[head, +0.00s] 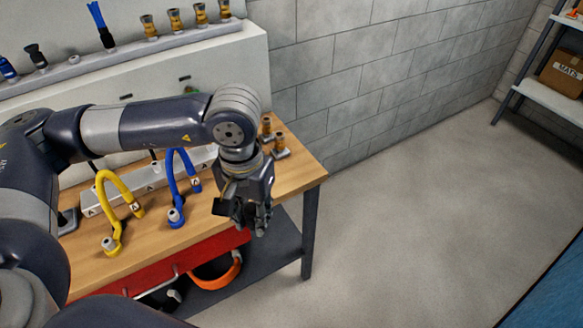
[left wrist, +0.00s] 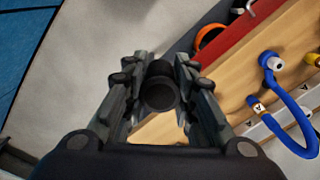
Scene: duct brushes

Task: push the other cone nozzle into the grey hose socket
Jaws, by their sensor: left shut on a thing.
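My left gripper (head: 258,222) hangs over the bench's front right edge, pointing down. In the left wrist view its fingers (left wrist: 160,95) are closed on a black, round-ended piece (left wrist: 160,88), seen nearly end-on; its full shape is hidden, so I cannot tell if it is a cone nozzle. A black nozzle (head: 36,57) stands on the upper ledge. A blue hose (head: 183,178) and a yellow hose (head: 112,205) stand on the bench, each with a pale socket end. I cannot make out a grey hose; my arm covers part of the bench. My right gripper is out of view.
A pale rail (head: 150,178) with lettered tags runs along the wooden bench (head: 300,172). Brass fittings (head: 280,146) stand at its back right corner. An orange ring (head: 222,275) lies on the lower shelf. The floor to the right is clear.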

